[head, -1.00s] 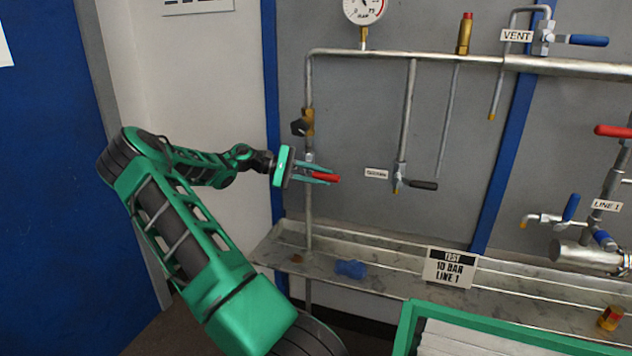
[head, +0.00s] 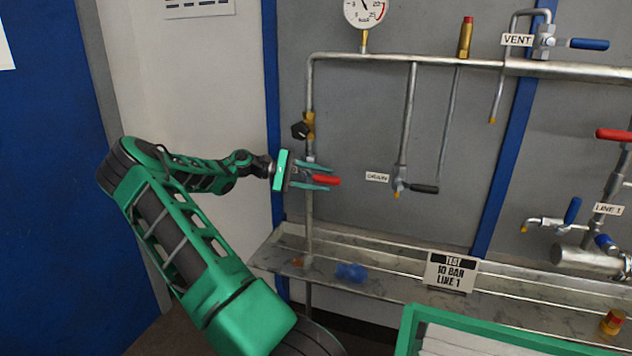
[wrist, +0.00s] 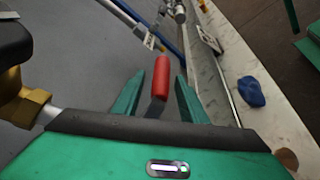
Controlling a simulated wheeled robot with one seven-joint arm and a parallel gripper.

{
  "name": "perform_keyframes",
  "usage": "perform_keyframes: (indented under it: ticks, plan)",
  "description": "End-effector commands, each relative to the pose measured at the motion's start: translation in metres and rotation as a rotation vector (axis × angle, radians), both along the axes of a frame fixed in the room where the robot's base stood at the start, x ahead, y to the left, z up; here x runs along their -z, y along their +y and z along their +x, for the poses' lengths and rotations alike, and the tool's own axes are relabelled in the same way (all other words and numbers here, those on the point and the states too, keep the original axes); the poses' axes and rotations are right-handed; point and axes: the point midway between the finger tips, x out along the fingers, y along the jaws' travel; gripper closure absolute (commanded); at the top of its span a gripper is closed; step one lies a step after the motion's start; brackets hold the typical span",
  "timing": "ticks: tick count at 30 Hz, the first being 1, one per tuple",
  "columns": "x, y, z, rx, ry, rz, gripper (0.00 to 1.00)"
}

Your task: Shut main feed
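The feed valve's red lever handle (head: 326,181) sticks out to the right from the left vertical pipe (head: 309,215); I see no label on it. My gripper (head: 325,176) is at this valve, its green fingers open above and below the handle in the head view. In the wrist view the red handle (wrist: 162,77) shows between and just beyond the open fingertips (wrist: 158,88), with gaps on both sides. The valve body is partly hidden behind the fingers.
A black knob on a brass valve (head: 303,129) sits just above my gripper. The drain valve's black handle (head: 424,188) is to the right. Below are a metal ledge (head: 390,267) with a blue cloth (head: 351,272) and a test sign (head: 451,272). A pressure gauge (head: 366,10) is above.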

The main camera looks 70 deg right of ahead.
Motion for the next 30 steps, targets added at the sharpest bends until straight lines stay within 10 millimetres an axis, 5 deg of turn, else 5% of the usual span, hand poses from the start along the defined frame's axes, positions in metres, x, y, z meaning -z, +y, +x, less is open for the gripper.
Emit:
perform_keyframes:
  ticks: [5,21,30]
  plan:
    - [-0.002,0.004,0.010,0.001,0.000,-0.001,0.61]
    - [-0.019,0.038,0.091,-0.002,0.002,-0.001,0.61]
    - [-0.020,0.042,0.100,-0.002,0.001,0.001,0.61]
